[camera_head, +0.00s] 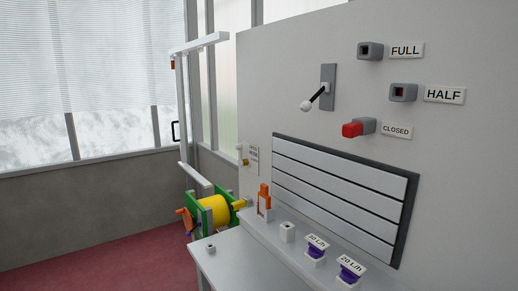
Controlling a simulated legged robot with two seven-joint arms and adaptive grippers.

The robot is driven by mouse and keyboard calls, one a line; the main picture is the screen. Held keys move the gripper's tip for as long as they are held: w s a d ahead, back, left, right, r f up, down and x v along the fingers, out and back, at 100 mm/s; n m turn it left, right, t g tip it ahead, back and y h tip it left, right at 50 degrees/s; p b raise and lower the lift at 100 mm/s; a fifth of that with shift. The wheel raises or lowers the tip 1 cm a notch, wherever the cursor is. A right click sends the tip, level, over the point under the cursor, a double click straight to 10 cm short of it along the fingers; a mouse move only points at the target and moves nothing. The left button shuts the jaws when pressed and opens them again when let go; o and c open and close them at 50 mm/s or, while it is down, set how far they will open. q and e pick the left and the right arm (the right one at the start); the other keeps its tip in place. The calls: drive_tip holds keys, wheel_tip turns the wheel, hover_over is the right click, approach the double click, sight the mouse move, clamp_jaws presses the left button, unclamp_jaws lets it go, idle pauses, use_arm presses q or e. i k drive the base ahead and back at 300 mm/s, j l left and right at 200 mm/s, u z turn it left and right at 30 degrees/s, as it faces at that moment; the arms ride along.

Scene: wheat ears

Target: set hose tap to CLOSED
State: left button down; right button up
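A lever (319,95) with a black rod and white ball knob sticks out of a grey plate (328,74) on the pale wall panel; its knob points down and left. To its right are three grey blocks with labels: FULL (369,51) at the top, HALF (402,92) in the middle, CLOSED (367,126) at the bottom. A red piece (352,129) projects from the front of the CLOSED block. Neither gripper is in view.
A slatted grey panel (340,190) sits below the lever. A narrow ledge (262,226) under it carries an orange-and-white piece (264,198), a white block (287,232) and two labelled purple pieces (316,250). A yellow hose reel (213,211) with green sides stands left.

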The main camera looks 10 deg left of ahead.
sight(238, 147)
drive_tip(key=i+j+z, duration=0.5)
drive_tip(key=j, duration=0.15)
drive_tip(key=i+j+z, duration=0.1)
drive_tip(key=j+z, duration=0.15)
drive_tip(key=i+j, duration=0.15)
drive_tip(key=j, duration=0.2)
drive_tip(key=i+j, duration=0.15)
drive_tip(key=j, duration=0.25)
drive_tip(key=i+j+z, duration=0.1)
drive_tip(key=j, duration=0.25)
drive_tip(key=i+j, duration=0.15)
drive_tip(key=j, duration=0.25)
drive_tip(key=i+j, duration=0.15)
drive_tip(key=j, duration=0.25)
drive_tip(key=i+j+z, duration=0.1)
drive_tip(key=j, duration=0.25)
drive_tip(key=i+j, duration=0.15)
drive_tip(key=j, duration=0.25)
